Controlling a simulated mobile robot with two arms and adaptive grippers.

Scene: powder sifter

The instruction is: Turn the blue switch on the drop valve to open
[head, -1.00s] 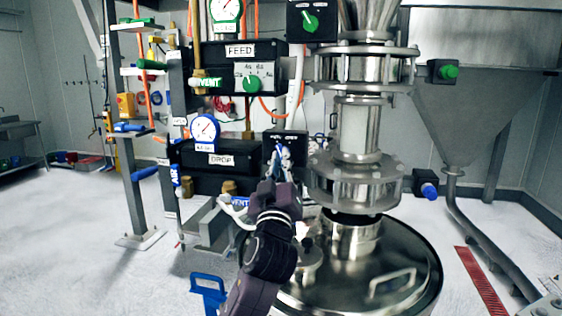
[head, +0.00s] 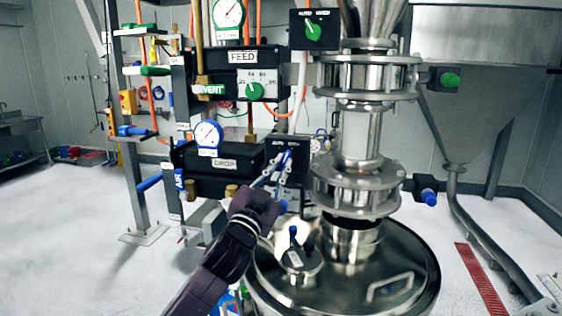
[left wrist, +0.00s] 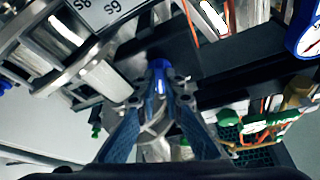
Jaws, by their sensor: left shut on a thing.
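The black drop valve box (head: 190,157) carries a DROP label, below the FEED unit. At its right is a dark switch panel (head: 303,141) with white lettering along the top. My left gripper (head: 279,165) reaches up from the lower left and is shut on the small blue switch (head: 287,154) at this panel. In the left wrist view, the fingers (left wrist: 160,91) close around the blue knob (left wrist: 159,66), which shows between and beyond the tips. The fingers hide much of the switch, so its exact setting cannot be read. My right gripper is not in view.
A steel flanged column (head: 361,135) stands just right of the panel, above a round lidded vessel (head: 415,250). A pressure gauge (head: 208,136) sits on the drop valve box. A green switch (head: 313,31) is higher up. Open floor lies at left.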

